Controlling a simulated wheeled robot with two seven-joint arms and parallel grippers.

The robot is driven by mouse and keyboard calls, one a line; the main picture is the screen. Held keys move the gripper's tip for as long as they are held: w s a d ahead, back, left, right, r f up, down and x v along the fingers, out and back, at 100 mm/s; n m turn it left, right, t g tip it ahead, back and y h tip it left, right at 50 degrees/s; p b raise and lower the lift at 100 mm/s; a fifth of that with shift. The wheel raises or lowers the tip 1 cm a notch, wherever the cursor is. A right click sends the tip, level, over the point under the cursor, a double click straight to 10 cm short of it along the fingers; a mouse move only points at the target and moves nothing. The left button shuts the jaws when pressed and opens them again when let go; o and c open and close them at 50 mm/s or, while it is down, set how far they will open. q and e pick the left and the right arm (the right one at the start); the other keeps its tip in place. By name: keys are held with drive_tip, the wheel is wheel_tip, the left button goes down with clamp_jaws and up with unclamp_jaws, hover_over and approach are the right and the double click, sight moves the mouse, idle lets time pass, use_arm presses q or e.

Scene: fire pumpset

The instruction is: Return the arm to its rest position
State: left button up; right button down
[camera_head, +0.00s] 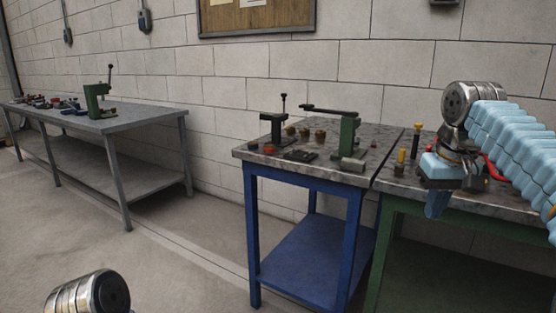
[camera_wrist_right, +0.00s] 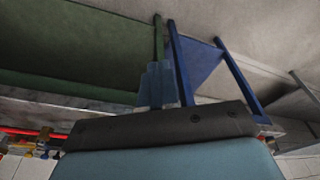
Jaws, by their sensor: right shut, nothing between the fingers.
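My right arm comes in from the right in the head view. My right gripper (camera_head: 437,205) hangs with its fingers pointing down, in front of the edge of the green-framed bench (camera_head: 388,215). In the right wrist view my right gripper's fingers (camera_wrist_right: 157,82) are together, with nothing between them. The green bench frame (camera_wrist_right: 158,35) and the blue-framed table (camera_wrist_right: 177,62) show beyond the fingers. My left gripper is out of view; only a silver joint of my own shows at the lower left of the head view.
The blue-framed table (camera_head: 250,157) holds a green lever tool (camera_head: 349,135) and small parts. A yellow-handled tool (camera_head: 401,156) and a red part (camera_head: 492,166) are on the green-framed bench. A grey bench (camera_head: 150,115) stands at left. The floor (camera_head: 185,235) between is clear.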

drive_tip(key=w+a+f+n+y, duration=0.1)
drive_tip(key=w+a+f, duration=0.25)
drive_tip(key=f, duration=0.65)
drive_tip(key=w+a+f, duration=0.3)
drive_tip(key=w+f, duration=0.1)
drive_tip(key=f, duration=0.5)
drive_tip(key=s+a+f+g+y, duration=0.1)
drive_tip(key=a+f, duration=0.2)
drive_tip(key=f, duration=0.7)
drive_tip(key=s+a+f+y, duration=0.1)
drive_tip(key=s+a+f, duration=0.15)
drive_tip(key=f, duration=0.65)
drive_tip(key=s+a+f+m+y, duration=0.1)
drive_tip(key=s+a+f, duration=0.2)
drive_tip(key=s+f, duration=0.4)
drive_tip(key=s+a+f, duration=0.3)
drive_tip(key=s+f, duration=0.2)
drive_tip(key=f, duration=0.4)
drive_tip(key=s+a+f+m, duration=0.1)
drive_tip(key=s+f, duration=0.3)
drive_tip(key=s, duration=0.8)
drive_tip(key=shift+a+g, duration=0.3)
drive_tip(key=shift+a, duration=0.1)
